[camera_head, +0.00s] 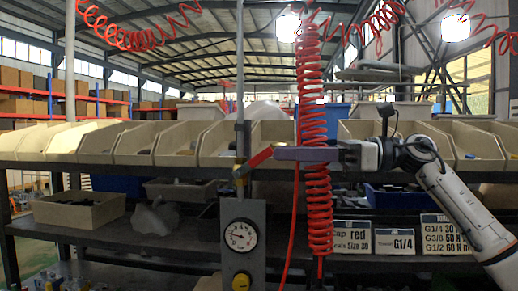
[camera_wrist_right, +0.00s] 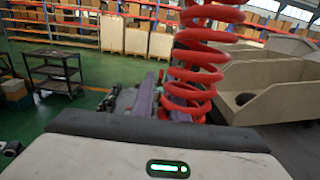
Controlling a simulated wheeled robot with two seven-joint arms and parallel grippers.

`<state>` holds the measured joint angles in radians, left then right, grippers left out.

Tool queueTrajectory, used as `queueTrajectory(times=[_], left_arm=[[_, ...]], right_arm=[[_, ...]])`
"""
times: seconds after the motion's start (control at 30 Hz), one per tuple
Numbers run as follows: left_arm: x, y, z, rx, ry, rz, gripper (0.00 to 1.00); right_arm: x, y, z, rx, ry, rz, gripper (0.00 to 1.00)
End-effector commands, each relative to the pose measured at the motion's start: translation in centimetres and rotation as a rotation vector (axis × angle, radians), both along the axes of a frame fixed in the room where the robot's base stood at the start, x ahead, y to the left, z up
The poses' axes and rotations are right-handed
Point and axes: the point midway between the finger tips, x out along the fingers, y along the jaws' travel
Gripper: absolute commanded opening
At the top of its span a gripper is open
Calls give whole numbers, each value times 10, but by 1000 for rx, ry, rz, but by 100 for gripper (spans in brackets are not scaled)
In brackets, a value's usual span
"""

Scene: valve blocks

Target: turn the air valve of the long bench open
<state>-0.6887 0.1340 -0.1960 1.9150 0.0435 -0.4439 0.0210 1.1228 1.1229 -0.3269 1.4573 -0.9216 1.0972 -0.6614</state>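The air valve sits on a grey vertical pipe above the gauge panel. Its red handle (camera_head: 261,157) slants up to the right from a brass body (camera_head: 240,171). My right gripper (camera_head: 277,153) comes in from the right with its purple fingers level, the tips at the upper end of the red handle. I cannot tell whether they touch it or how far apart they are. In the right wrist view the purple fingers (camera_wrist_right: 146,98) show partly, beside a red coil; the handle cannot be made out there. My left gripper is not in view.
A red coiled hose (camera_head: 311,80) hangs by my right gripper, and its straight part runs down past the panel. A pressure gauge (camera_head: 240,236) is on the panel (camera_head: 258,212). Beige bins (camera_head: 95,143) line the shelf behind. Label signs (camera_head: 394,242) stand on the lower shelf.

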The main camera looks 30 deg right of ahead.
Motion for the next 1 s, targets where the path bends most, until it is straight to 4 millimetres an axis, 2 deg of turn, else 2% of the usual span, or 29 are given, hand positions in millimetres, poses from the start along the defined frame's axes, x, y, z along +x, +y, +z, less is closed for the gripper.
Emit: queueTrajectory(times=[0.03,0.13,0.33,0.7,0.8,1.0], left_arm=[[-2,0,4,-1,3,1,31],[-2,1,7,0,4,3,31],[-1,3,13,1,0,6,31],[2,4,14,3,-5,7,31],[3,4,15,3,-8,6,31],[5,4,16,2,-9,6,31]], right_arm=[[6,10,3,1,-1,6,13],[16,24,3,2,0,5,13],[31,42,2,2,0,2,13],[34,47,0,2,0,1,13],[34,46,0,3,0,1,0],[34,46,0,3,0,1,0]])
